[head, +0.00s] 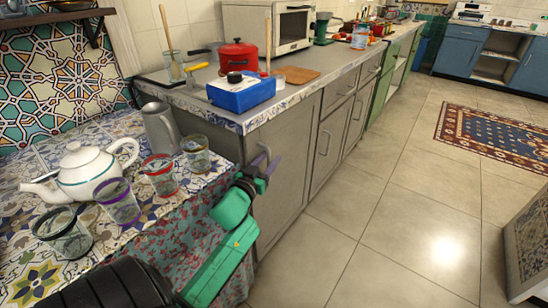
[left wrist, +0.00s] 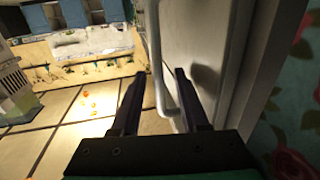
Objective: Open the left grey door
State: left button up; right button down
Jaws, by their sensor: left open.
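The left grey door (head: 287,178) is the front of the grey counter cabinet nearest me and looks shut. Its curved metal handle (head: 264,152) is partly hidden by my left gripper (head: 264,172), which is at the door's near side. In the left wrist view, the handle (left wrist: 157,60) runs between the two dark fingers of my left gripper (left wrist: 158,92). The fingers are apart, one on each side of the bar, with the right one closer to it. I cannot tell whether either finger touches it. The door face (left wrist: 195,45) lies to the right. My right gripper is not in view.
A tiled table (head: 130,232) with a white teapot (head: 88,170), several glasses and a metal jug (head: 160,128) stands left of my arm. Beyond are more grey drawers and doors (head: 333,145). The floor (head: 370,225) before the door is clear.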

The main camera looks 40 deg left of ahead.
pick_arm(q)
jog(key=x, duration=0.3)
grip_shut()
dwell(1.4)
